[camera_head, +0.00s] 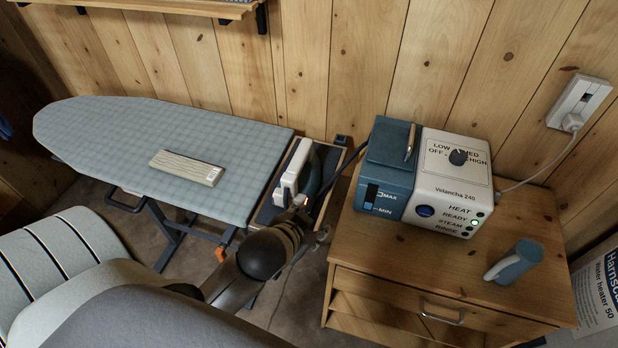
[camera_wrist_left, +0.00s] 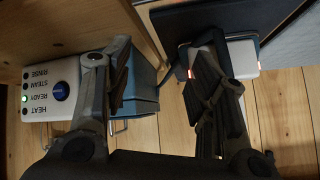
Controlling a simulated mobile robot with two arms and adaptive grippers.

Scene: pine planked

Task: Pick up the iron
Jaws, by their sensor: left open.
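The iron (camera_head: 291,177), white with a blue-grey body, sits on the dark rest at the right end of the ironing board. In the left wrist view, part of the iron (camera_wrist_left: 243,58) shows white, beyond the right-hand finger, which hides some of it. My left gripper (camera_head: 308,222) is just in front of the iron in the head view, partly hidden by its own wrist. In the wrist view its two fingers (camera_wrist_left: 160,65) are wide apart with nothing held between them. I cannot tell whether a finger touches the iron. My right gripper is not in view.
The ironing board (camera_head: 110,150) holds a pale wooden block (camera_head: 187,167). A dark hose (camera_head: 350,157) runs near the iron. A shelf hangs above.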

